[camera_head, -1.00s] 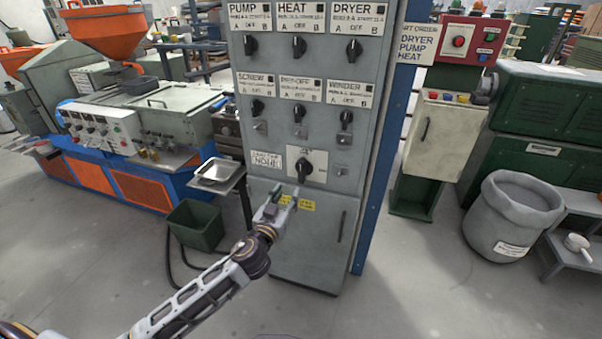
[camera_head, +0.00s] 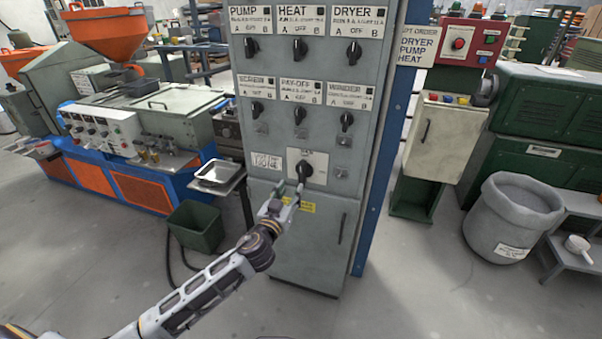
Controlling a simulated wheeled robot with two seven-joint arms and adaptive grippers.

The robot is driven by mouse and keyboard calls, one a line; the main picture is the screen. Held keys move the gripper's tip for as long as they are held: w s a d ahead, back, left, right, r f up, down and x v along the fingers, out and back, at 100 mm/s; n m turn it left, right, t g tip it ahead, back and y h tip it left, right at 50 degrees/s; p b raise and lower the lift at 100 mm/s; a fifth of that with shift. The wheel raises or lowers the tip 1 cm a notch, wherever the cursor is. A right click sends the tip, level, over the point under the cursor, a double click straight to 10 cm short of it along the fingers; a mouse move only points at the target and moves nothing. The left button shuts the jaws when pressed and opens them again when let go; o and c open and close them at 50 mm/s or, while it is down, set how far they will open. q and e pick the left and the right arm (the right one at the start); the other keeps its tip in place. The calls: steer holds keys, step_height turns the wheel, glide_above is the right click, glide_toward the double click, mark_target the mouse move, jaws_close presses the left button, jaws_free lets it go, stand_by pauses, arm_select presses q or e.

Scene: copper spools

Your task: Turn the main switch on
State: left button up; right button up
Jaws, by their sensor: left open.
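The main switch (camera_head: 305,170) is a black rotary knob on a white plate, low on the front of the grey control cabinet (camera_head: 352,215). Its pointer looks roughly upright; the small lettering on the plate is too blurred to read. My left gripper (camera_head: 289,190) is open just below the knob, with its fingers pointing up at the panel. The right fingertip comes close to the knob's lower end; I cannot tell whether it touches. Nothing is between the fingers that I can see. My right gripper is not in view.
More black knobs, among them the pump knob (camera_head: 251,48) and winder knob (camera_head: 346,120), sit above on the same panel. A metal tray (camera_head: 218,173) and a green bin (camera_head: 196,227) stand left of the cabinet. A grey bin (camera_head: 512,215) stands right. Floor in front is clear.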

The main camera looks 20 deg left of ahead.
mark_target(301, 173)
arm_select(q)
steer(key=shift+w+d, duration=0.1)
steer(key=shift+w, duration=3.25)
steer(key=shift+w+d+p, duration=0.1)
steer(key=shift+w+p, duration=0.2)
steer(key=shift+w, duration=1.95)
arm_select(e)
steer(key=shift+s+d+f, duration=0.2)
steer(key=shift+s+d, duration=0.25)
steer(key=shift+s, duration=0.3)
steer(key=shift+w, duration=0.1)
arm_select(q)
jaws_close()
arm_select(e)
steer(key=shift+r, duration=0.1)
